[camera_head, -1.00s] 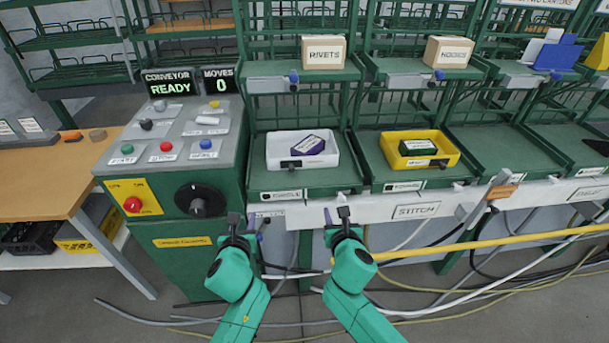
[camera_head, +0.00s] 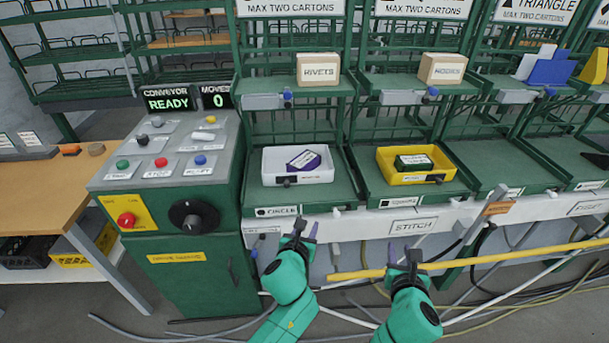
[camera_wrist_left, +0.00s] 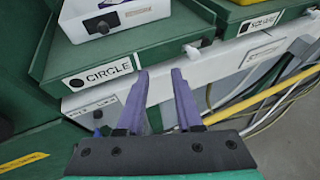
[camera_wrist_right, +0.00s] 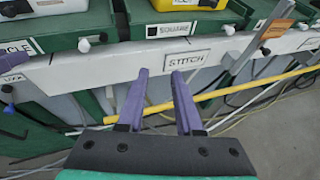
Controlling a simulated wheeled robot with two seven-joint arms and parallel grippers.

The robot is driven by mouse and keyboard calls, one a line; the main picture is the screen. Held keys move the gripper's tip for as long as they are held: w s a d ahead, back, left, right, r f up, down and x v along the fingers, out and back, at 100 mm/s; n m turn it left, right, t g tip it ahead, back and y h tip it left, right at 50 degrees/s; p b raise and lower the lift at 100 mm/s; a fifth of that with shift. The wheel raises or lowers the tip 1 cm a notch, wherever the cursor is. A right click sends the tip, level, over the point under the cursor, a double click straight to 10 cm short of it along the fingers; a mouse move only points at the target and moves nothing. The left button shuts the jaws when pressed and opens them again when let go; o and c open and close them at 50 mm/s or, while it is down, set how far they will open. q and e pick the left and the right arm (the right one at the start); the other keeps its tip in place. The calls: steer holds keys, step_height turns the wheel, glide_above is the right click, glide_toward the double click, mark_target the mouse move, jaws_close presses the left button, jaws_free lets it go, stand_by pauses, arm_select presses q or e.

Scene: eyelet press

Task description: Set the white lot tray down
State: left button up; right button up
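The white lot tray (camera_head: 270,168) sits on the green shelf bay labelled CIRCLE, with a purple carton (camera_head: 304,161) inside it. Part of the tray also shows at the top of the left wrist view (camera_wrist_left: 84,14). My left gripper (camera_head: 305,232) is open and empty, in front of and below the CIRCLE bay's front edge, apart from the tray. It shows in the left wrist view with its purple fingers spread (camera_wrist_left: 160,82). My right gripper (camera_head: 406,252) is open and empty, in front of the STITCH label; the right wrist view shows its fingers apart (camera_wrist_right: 160,82).
A yellow tray (camera_head: 384,170) with a dark green carton (camera_head: 413,162) stands in the bay to the right. A control console (camera_head: 170,165) stands to the left. A yellow pipe (camera_head: 500,258) and cables run below the shelf front. RIVETS (camera_head: 319,70) and HOOKS cartons sit above.

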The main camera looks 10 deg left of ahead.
steer(key=v, duration=0.8)
steer(key=shift+s+a, duration=0.2)
steer(key=shift+s, duration=0.05)
steer(key=shift+r, duration=0.1)
